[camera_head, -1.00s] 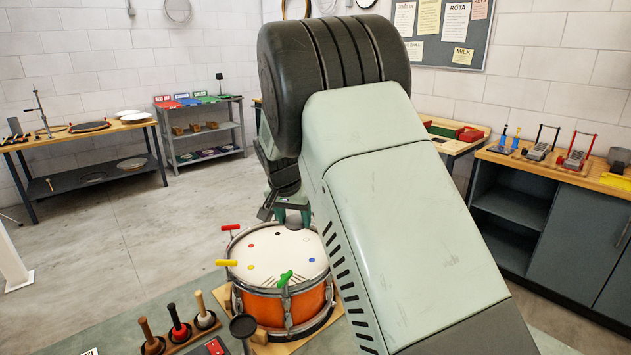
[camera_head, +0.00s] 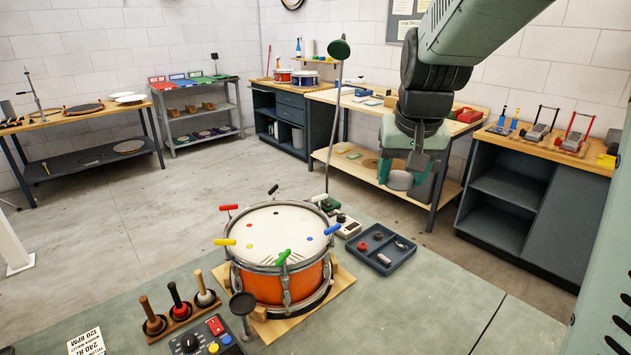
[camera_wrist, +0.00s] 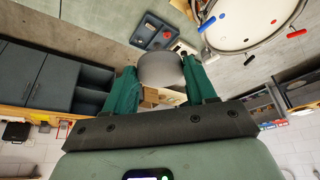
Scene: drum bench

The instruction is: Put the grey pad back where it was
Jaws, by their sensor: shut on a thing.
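My gripper (camera_head: 403,168) is raised in the air to the right of and above the drum. In the wrist view my gripper (camera_wrist: 160,85) has its two green fingers on either side of a round grey pad (camera_wrist: 160,68), shut on it. The grey pad (camera_head: 400,181) shows in the head view as a pale shape low between the fingers. The orange drum (camera_head: 268,288) stands on a wooden base, with a white head bearing coloured dots and coloured keys around its rim. The pad is clear of the drum and bench.
A blue-grey tray (camera_head: 368,262) with small parts lies right of the drum. A tall green-headed lamp (camera_head: 340,52) rises behind the drum. Mallets in a wooden rack (camera_head: 180,318) and a control box (camera_head: 207,343) stand in front. The bench's right side (camera_head: 430,310) is clear.

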